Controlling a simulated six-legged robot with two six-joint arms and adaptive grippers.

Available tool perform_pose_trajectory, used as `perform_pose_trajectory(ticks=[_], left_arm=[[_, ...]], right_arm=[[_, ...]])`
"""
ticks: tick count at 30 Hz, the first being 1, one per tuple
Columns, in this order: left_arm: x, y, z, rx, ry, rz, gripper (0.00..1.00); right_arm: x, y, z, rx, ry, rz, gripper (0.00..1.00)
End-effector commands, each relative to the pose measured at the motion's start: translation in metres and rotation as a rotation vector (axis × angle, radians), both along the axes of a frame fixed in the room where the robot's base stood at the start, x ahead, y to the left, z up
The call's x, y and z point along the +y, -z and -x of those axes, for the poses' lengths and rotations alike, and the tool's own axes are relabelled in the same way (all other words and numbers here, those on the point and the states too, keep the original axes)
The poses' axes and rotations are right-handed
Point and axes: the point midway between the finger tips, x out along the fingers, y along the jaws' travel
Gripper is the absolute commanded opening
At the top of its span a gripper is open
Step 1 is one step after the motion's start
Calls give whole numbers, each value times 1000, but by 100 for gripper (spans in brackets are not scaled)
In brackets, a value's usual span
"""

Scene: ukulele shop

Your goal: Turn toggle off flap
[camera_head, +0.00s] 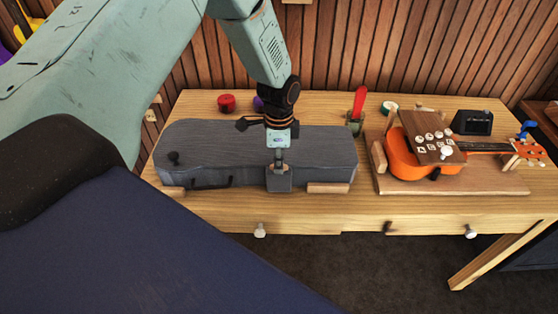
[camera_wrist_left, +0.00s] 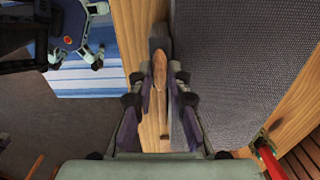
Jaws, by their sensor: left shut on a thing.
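A grey ukulele case (camera_head: 225,145) lies on the wooden table. A small grey flap (camera_head: 279,183) sits at the middle of its front edge; it also shows in the left wrist view (camera_wrist_left: 158,44). A wooden toggle (camera_wrist_left: 160,72) is between the fingertips of my left gripper (camera_wrist_left: 160,80), its long side pointing along the fingers. In the head view my left gripper (camera_head: 279,155) reaches down at the case's front edge, shut on the toggle and hiding it. Whether the toggle still crosses the flap I cannot tell. My right gripper is not in view.
An orange ukulele (camera_head: 403,157) rests on a wooden stand (camera_head: 480,182) at the right. A red-handled tool (camera_head: 359,102), a red round item (camera_head: 226,102) and a black box (camera_head: 472,122) stand at the back. Drawer knobs (camera_head: 260,230) stick out in front.

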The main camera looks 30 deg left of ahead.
Motion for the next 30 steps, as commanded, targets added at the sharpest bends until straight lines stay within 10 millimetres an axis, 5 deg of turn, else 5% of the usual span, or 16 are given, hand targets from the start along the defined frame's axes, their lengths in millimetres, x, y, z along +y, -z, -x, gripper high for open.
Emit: perform_pose_trajectory(ticks=[11,12,19,30], left_arm=[[0,-1,-1,-2,7,-1,0],[0,-1,-1,-2,7,-1,19],[0,-1,0,-1,5,-1,39],[0,-5,0,-1,4,-1,40]], right_arm=[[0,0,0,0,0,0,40],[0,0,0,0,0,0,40],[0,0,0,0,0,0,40],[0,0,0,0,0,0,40]])
